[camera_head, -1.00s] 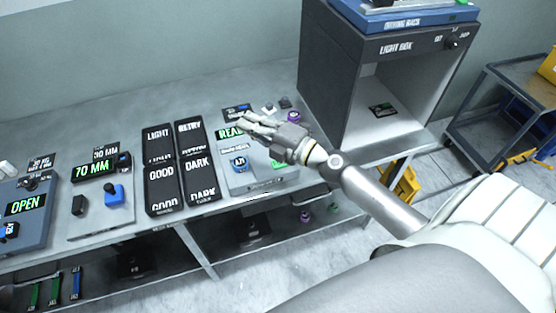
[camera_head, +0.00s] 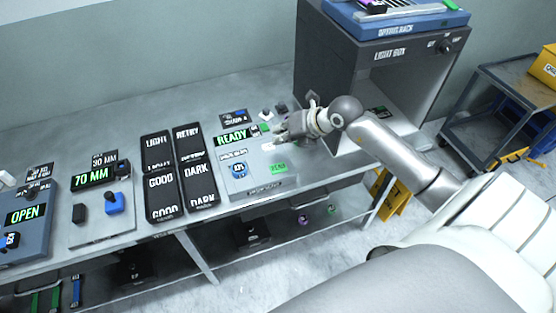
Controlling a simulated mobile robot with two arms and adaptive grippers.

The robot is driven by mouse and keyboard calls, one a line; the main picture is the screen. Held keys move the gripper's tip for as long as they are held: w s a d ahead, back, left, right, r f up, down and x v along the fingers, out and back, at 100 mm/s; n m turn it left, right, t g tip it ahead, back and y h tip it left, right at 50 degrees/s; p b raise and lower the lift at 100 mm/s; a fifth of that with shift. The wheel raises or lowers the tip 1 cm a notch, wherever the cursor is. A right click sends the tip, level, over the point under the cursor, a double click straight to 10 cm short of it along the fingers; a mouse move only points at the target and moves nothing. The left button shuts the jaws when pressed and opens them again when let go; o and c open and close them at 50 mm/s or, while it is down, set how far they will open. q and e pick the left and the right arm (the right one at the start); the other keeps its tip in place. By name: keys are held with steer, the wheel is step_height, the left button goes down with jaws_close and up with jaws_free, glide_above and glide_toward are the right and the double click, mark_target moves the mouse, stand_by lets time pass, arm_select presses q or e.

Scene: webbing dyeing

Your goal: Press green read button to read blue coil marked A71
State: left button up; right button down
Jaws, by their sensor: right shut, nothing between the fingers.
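The blue coil marked A71 (camera_head: 238,170) sits on the left part of the grey reader unit (camera_head: 262,190). The green read button (camera_head: 279,168) is on the same unit, to the right of the coil, and is uncovered. The unit's display (camera_head: 231,138) shows READY in green. My right gripper (camera_head: 272,138) is shut and empty, above the back right part of the unit, behind the green button and apart from it. My left gripper is out of view.
The light box (camera_head: 385,54) stands to the right, close to my right forearm. Dark trays (camera_head: 160,178) labelled GOOD, DARK, LIGHT and RETRY lie left of the reader. A 70 MM unit (camera_head: 98,215) and an OPEN unit (camera_head: 30,238) are further left.

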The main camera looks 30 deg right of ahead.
steer(key=b, duration=0.6)
glide_above(280, 165)
step_height(280, 165, down, 8)
steer(key=shift+f, duration=0.1)
steer(key=shift+f+b, duration=0.35)
stand_by(0.9)
steer(key=shift+f, duration=0.4)
steer(key=shift+f+b, duration=0.5)
steer(key=shift+b, duration=0.1)
stand_by(0.5)
steer(key=shift+r, duration=0.1)
steer(key=shift+r+p, duration=0.8)
steer(key=shift+r, duration=0.05)
